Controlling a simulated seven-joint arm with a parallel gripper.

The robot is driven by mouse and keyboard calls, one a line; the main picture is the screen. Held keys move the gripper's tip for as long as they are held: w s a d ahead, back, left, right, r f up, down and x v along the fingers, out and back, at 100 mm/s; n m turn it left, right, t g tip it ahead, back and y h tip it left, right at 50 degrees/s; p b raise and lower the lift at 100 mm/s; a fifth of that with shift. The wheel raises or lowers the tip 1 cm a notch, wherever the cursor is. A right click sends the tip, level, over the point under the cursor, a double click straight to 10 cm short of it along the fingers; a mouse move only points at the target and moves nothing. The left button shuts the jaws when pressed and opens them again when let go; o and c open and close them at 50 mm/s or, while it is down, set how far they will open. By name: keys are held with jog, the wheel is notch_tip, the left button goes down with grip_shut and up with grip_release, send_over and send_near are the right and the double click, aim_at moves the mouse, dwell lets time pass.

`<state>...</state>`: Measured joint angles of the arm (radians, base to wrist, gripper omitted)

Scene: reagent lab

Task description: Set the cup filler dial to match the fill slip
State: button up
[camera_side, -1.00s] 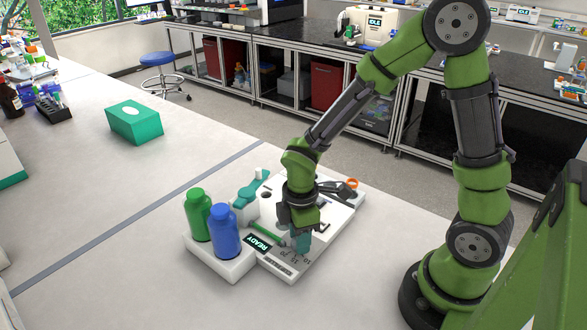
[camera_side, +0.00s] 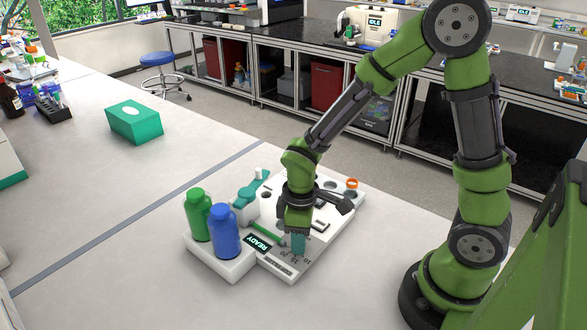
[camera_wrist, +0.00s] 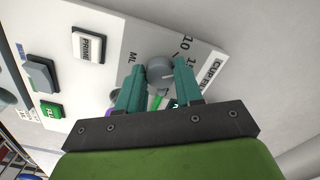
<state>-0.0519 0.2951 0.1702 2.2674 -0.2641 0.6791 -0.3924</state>
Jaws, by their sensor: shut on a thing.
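The cup filler (camera_side: 338,222) is a white panel machine on the bench, with a display reading READY (camera_side: 258,243) and dial numbers near its front edge. My gripper (camera_side: 298,246) points down over that front part. In the wrist view my gripper (camera_wrist: 160,82) has its two teal fingers on either side of the round grey dial (camera_wrist: 160,70), shut on it. The numbers 10 and 15 and the letters ML show beside the dial. Some of the scale is hidden by the fingers. No fill slip can be made out for certain.
A green bottle (camera_side: 198,216) and a blue bottle (camera_side: 225,234) stand on the machine's left part. The wrist view shows a PRIME button (camera_wrist: 88,45), a grey switch (camera_wrist: 40,72) and a green FILL button (camera_wrist: 51,110). A green box (camera_side: 135,123) stands farther back.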

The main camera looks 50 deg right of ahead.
jog(key=shift+m, duration=1.2)
jog(key=o, duration=1)
jog(key=shift+o, duration=0.2)
jog(key=shift+r, duration=0.1)
notch_tip(320, 180, up, 17)
